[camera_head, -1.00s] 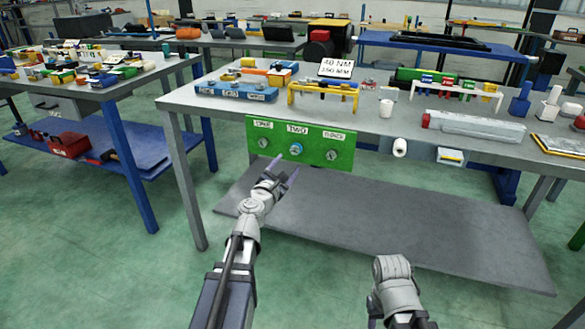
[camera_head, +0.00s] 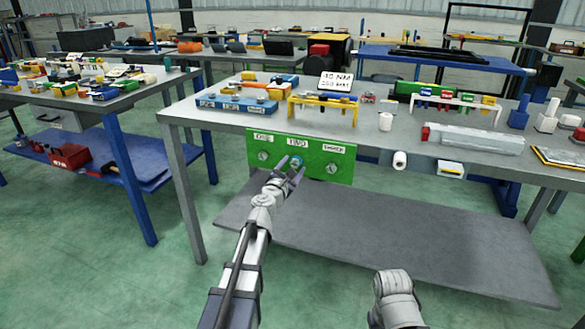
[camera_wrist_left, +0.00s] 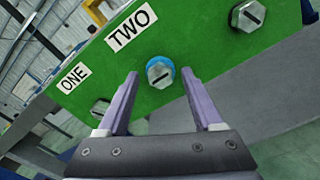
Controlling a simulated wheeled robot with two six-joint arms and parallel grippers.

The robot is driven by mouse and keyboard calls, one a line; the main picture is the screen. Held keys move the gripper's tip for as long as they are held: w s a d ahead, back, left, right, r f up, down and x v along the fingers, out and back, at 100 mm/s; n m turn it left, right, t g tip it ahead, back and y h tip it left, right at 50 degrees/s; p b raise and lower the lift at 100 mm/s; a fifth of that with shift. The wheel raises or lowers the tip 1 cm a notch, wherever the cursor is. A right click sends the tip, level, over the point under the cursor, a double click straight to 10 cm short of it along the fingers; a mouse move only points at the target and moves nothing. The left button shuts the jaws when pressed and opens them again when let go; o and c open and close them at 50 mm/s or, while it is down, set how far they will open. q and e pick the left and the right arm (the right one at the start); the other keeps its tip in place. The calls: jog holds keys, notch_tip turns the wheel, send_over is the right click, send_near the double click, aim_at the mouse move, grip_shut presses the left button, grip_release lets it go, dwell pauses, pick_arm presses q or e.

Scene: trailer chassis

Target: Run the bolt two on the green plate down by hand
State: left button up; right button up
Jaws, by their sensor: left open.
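The green plate (camera_head: 340,152) hangs on the front of the bench, with bolts under labels ONE, TWO and a third label. Bolt two (camera_wrist_left: 160,72) is a grey hex head with a dark slot and a blue ring around it. In the head view it is partly covered by my left gripper (camera_head: 289,166). In the left wrist view, my left gripper (camera_wrist_left: 160,82) is open, its two purple-grey fingers reaching toward either side of bolt two. They appear apart from the bolt head. My right arm shows at the bottom of the head view, but its gripper fingers do not.
Bolt one (camera_wrist_left: 100,106) and the third bolt (camera_wrist_left: 249,15) flank bolt two. The bench top (camera_head: 370,125) above holds a blue block, a yellow stand and a sign. A grey lower shelf (camera_head: 390,240) extends below the plate.

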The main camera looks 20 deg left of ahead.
pick_arm(q)
grip_shut()
dwell(0.5)
